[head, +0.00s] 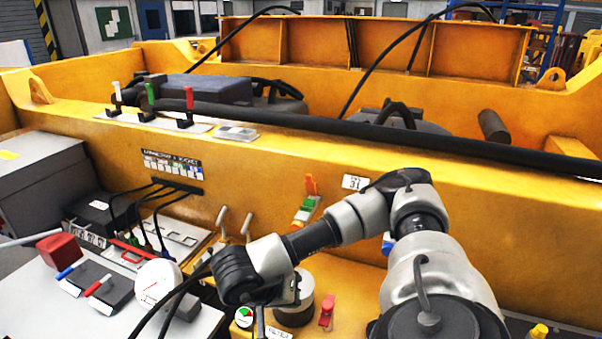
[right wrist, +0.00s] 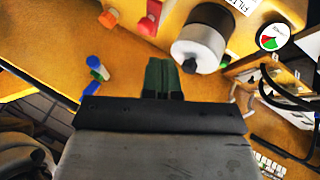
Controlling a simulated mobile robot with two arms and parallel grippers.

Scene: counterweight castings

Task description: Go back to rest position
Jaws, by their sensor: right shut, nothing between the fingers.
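My right gripper (right wrist: 163,92) is shut and empty, with its fingers together in the right wrist view. It is over the yellow machine, close to a grey-and-white cylinder (right wrist: 198,45). I cannot tell the exact gap between them. In the head view my right arm reaches in from the lower right and bends left across the front of the yellow machine (head: 330,150). The dark wrist hides part of the panel, and the fingers cannot be made out there. My left gripper is not in view.
A red knob (head: 327,312) and a small round gauge (head: 244,317) flank the cylinder. A white dial (head: 158,280) and dark boxes stand on a grey table (head: 30,300) at left. Levers (head: 189,105) line the upper ledge. Black hoses run across the machine.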

